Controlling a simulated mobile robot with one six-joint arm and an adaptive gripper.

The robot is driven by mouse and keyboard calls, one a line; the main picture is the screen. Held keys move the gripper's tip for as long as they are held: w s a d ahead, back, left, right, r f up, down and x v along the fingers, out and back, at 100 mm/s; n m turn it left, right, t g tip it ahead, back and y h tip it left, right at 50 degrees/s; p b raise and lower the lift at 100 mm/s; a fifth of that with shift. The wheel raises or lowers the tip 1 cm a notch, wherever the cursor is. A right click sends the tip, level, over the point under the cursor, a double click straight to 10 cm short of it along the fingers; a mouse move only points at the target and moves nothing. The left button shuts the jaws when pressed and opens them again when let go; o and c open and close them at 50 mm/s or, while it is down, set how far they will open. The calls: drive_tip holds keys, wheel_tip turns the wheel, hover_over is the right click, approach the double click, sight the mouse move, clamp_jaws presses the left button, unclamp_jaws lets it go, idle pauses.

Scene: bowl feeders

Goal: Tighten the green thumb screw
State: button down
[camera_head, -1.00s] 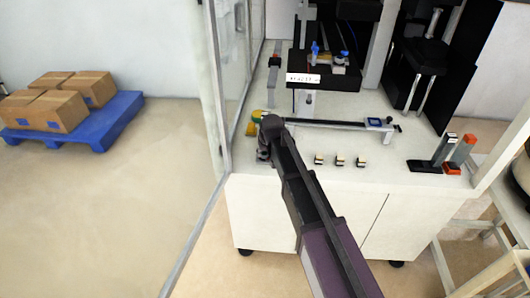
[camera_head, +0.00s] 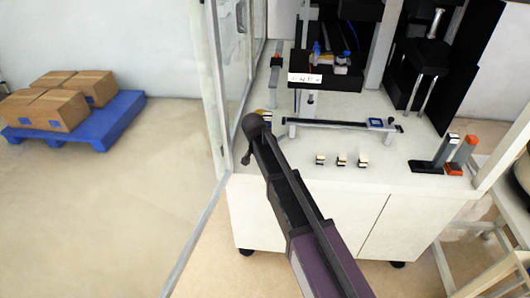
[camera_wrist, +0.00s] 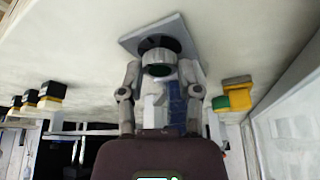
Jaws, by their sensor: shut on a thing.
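A green and yellow block (camera_wrist: 233,95) stands beside my gripper in the wrist view. Several small black, white and yellow blocks (camera_head: 341,160) stand on the bench. A glass panel frame (camera_head: 214,100) rises close to my arm's left. A rail (camera_head: 335,124) lies behind.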

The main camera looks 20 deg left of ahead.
drive_tip(key=shift+m, duration=0.6)
drive_tip(key=shift+h, duration=0.3)
drive_tip(key=shift+c, duration=1.5)
unclamp_jaws()
drive_tip(key=shift+n, duration=0.4)
